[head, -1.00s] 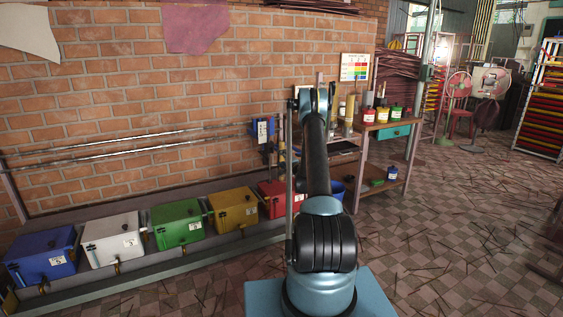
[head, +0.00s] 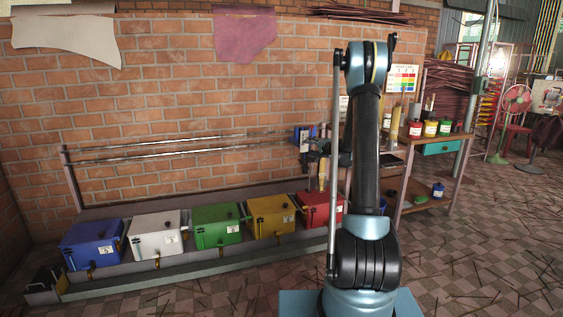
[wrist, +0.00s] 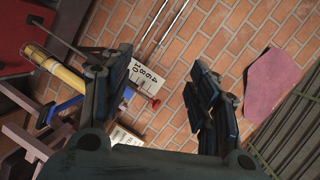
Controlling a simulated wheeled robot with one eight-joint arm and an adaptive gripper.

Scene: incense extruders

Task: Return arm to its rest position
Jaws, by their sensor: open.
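My arm (head: 366,150) stands raised in the middle of the head view, its upper joint near the top of the brick wall. My gripper (wrist: 150,80) shows in the wrist view with its two dark fingers wide apart and nothing between them in their grasp. Beyond the fingers are a white number scale (wrist: 146,74), a small red knob (wrist: 154,102) and the brick wall. In the head view the gripper is mostly hidden behind or beside my arm, and its jaws cannot be made out there.
Blue (head: 91,245), white (head: 155,234), green (head: 215,226), yellow (head: 271,216) and red (head: 319,209) boxes line a low bench along the wall. A shelf table (head: 437,147) with coloured pots stands right of my arm. The tiled floor at right has scattered sticks.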

